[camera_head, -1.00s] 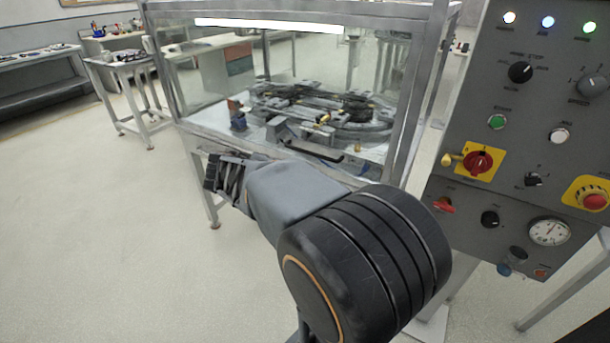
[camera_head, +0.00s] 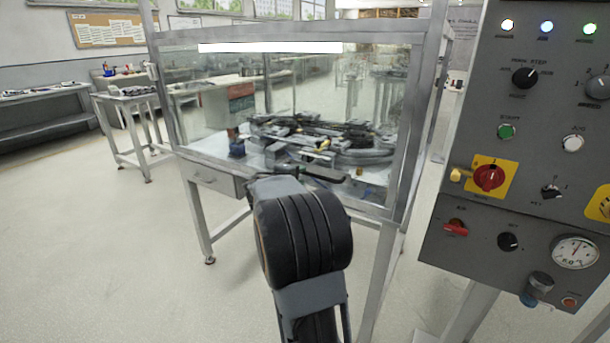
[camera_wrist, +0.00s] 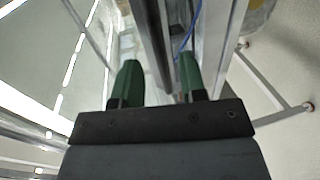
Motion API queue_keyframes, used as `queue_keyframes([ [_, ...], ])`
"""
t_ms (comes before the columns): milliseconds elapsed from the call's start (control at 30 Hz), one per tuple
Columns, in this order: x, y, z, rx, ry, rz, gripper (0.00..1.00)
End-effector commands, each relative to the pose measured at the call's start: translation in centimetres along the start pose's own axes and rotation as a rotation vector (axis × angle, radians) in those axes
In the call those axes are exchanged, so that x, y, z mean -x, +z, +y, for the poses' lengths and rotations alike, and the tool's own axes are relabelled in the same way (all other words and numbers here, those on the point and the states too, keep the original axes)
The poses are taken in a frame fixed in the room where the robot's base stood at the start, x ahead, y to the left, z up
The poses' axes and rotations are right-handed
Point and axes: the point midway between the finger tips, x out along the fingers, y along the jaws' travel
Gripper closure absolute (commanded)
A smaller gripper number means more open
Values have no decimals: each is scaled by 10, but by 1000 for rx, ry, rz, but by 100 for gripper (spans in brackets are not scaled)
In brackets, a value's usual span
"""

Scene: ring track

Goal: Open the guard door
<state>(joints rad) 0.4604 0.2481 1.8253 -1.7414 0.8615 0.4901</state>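The guard door (camera_head: 205,118) looks like the clear front pane of a metal-framed enclosure. It appears closed, with its lower edge along the frame. A dark horizontal bar (camera_head: 318,173), possibly its handle, shows low on the front, just above my arm. My gripper is hidden behind my arm in the head view. In the wrist view my gripper (camera_wrist: 158,82) has two green fingertips held apart, with a grey metal frame bar (camera_wrist: 153,45) beyond the gap. I see nothing clamped between them, and I cannot tell whether they touch anything.
A control panel (camera_head: 535,120) with knobs, lamps and a gauge stands close on the right. A drawer (camera_head: 212,178) is under the enclosure's left side. Track parts (camera_head: 325,140) lie inside. Side tables (camera_head: 125,95) stand at back left. The floor on the left is clear.

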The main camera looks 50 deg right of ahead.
Motion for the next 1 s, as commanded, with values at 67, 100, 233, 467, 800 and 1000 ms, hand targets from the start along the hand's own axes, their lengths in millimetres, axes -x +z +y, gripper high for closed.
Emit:
queue_keyframes([
  [67,-13,1,-1,0,-1,-2,61],
  [100,-18,1,-1,1,-1,-1,61],
  [233,-31,0,0,0,-1,-1,61],
  [467,-40,0,0,0,0,0,61],
  [800,-41,0,0,0,0,1,68],
  [1000,-41,0,0,0,0,1,87],
])
